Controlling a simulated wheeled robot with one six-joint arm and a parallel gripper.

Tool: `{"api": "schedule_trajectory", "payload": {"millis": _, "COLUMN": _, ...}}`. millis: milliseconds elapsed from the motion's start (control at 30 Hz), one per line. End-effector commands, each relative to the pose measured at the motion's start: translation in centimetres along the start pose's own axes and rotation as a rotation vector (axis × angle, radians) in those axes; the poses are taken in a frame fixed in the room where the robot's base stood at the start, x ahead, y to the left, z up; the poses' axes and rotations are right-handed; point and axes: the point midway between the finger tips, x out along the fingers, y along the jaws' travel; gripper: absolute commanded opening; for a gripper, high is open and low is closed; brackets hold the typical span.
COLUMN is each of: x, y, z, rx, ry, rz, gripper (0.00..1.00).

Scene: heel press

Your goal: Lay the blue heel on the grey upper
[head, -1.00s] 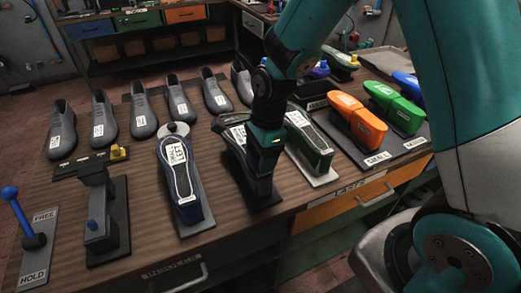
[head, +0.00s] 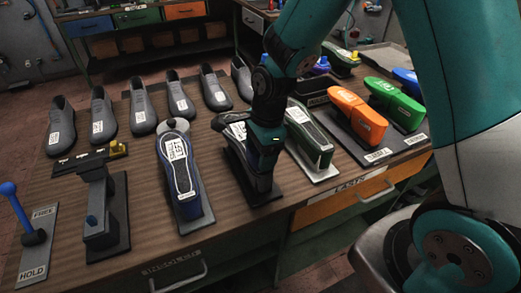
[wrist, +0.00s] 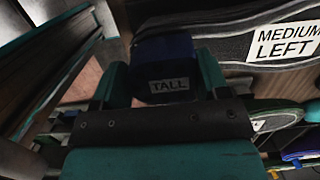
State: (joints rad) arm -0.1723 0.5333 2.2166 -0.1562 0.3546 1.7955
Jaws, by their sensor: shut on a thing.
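My gripper (wrist: 165,62) is shut on the blue heel (wrist: 165,50), a dark blue block with a white TALL label, in the wrist view. A dark grey piece with a MEDIUM LEFT label, seemingly the grey upper (wrist: 235,47), lies close beyond the heel. I cannot tell whether they touch. In the head view my gripper (head: 266,143) is over a dark labelled shoe form (head: 233,130) on a stand, and the arm partly covers it. The heel cannot be made out there.
A blue-sided form (head: 181,170) stands left of my gripper and a green-sided one (head: 312,137) right. Several grey shoes (head: 101,115) line the back. A press-like stand (head: 100,210) and blue-knobbed lever (head: 22,215) are at left. Orange (head: 357,113) and green (head: 397,103) blocks stand at right.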

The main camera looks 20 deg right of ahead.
Motion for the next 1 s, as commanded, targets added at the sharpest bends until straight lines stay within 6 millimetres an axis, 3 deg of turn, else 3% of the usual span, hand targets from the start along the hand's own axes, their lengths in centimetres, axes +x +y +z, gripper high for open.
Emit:
{"api": "schedule_trajectory", "payload": {"millis": 467, "x": 0.76, "y": -0.01, "z": -0.11, "rx": 0.000, "ry": 0.000, "rz": -0.001, "gripper": 0.41}}
{"api": "schedule_trajectory", "payload": {"millis": 500, "x": 0.77, "y": -0.01, "z": -0.11, "rx": 0.000, "ry": 0.000, "rz": -0.001, "gripper": 0.70}}
{"api": "schedule_trajectory", "payload": {"millis": 633, "x": 0.73, "y": -0.01, "z": -0.11, "rx": 0.000, "ry": 0.000, "rz": -0.001, "gripper": 0.98}}
{"api": "schedule_trajectory", "payload": {"millis": 1000, "x": 0.08, "y": -0.05, "z": -0.11, "rx": 0.000, "ry": 0.000, "rz": -0.002, "gripper": 0.98}}
